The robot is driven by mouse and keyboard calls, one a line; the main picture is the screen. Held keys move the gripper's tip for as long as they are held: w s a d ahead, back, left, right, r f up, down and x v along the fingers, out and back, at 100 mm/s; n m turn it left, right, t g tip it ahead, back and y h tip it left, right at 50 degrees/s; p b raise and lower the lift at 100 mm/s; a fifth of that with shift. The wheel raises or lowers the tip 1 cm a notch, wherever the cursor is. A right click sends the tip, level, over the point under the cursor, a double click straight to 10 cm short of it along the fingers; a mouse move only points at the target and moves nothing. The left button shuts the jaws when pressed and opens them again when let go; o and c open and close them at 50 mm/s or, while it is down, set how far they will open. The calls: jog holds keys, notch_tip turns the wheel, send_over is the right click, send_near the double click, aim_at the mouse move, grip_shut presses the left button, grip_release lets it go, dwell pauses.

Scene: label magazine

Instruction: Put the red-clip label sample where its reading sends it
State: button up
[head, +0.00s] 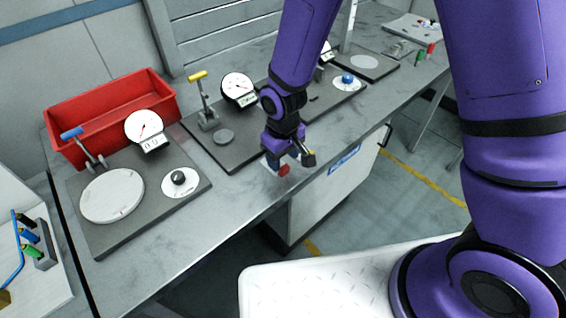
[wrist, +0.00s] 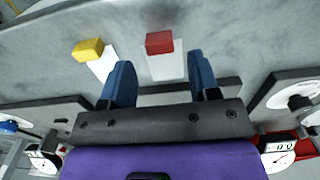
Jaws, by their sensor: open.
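The red-clip label sample is a white strip with a red clip (wrist: 159,42); it lies on the grey bench near the front edge. Its clip also shows in the head view (head: 284,171), just below my gripper (head: 287,158). In the wrist view my gripper (wrist: 160,82) is open, and the white strip appears between its two blue fingers, with the clip just beyond. I cannot tell whether the fingers are around the strip or above it. A second white strip with a yellow clip (wrist: 88,49) lies to the left, partly behind the left finger.
A left station has a white disc (head: 112,196), dial gauge (head: 145,126) and black knob (head: 179,178). A middle station has a yellow-handled lever (head: 199,77) and dial (head: 238,88). A blue knob (head: 347,79) is farther right. A red bin (head: 110,110) stands behind. Bare bench lies in front.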

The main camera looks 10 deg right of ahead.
aim_at(283, 167)
notch_tip(283, 167, up, 9)
jog(key=s+d+r+m+t, duration=0.1)
jog(key=s+d+r+m, duration=0.1)
jog(key=d+r, duration=0.6)
jog(key=s+d+r+m+t, duration=0.1)
jog(key=s+d+r+t, duration=0.1)
jog(key=d+r, duration=0.6)
jog(key=s+d+r+m+t, duration=0.1)
jog(key=s+d+r+m, duration=0.1)
jog(key=s+r, duration=0.3)
jog(key=s+d+r+m+t, duration=0.1)
jog(key=s+d+r, duration=0.4)
jog(key=s, duration=0.2)
jog(key=shift+s+d+m, duration=0.2)
jog(key=shift+s+m, duration=0.2)
